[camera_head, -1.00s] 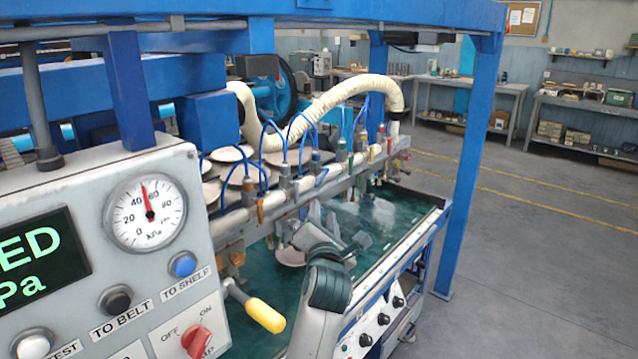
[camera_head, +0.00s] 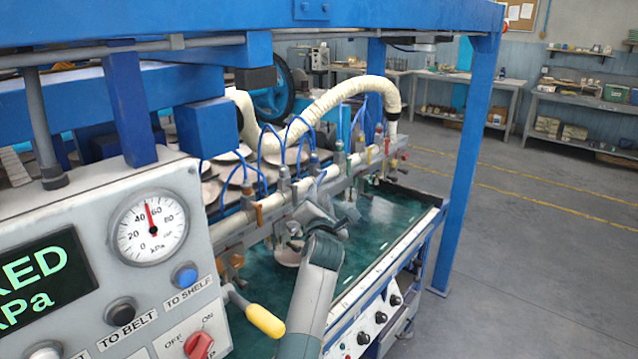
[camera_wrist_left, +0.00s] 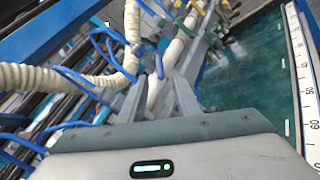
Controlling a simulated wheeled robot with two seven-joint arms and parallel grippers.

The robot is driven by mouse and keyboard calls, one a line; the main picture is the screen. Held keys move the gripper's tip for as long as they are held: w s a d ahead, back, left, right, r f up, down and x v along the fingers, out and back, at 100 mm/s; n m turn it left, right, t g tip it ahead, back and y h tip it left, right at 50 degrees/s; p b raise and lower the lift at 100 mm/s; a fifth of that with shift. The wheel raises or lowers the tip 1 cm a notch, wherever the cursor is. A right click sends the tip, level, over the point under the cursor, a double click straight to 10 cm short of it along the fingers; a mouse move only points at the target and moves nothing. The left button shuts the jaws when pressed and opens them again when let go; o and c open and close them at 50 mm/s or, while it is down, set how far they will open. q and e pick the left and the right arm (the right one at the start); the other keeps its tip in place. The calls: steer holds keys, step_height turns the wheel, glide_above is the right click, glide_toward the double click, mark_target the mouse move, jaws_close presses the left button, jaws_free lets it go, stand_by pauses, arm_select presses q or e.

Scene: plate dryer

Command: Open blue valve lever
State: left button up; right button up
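A row of small valves with coloured parts sits along the cream pipe (camera_head: 275,205) over the green water bath. A blue-topped valve (camera_head: 314,161) stands mid-row; its lever is too small to make out clearly. My left gripper (camera_head: 308,212) is at the pipe just below and in front of that valve, partly hidden by its own wrist. In the left wrist view its two fingers (camera_wrist_left: 157,92) are spread, with the pipe showing between them and nothing visibly held. I cannot tell whether they touch a valve. My right gripper is not in view.
A control panel (camera_head: 95,265) with a gauge, knobs and a yellow-handled lever (camera_head: 264,320) is at the left. Thin blue hoses (camera_head: 268,150) and a ribbed cream hose (camera_head: 345,97) loop over the valves. A blue post (camera_head: 460,165) stands to the right.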

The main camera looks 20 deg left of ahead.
mark_target(319, 182)
arm_select(q)
steer(key=shift+p+x, duration=0.5)
steer(key=shift+x, duration=2.8)
jaws_close()
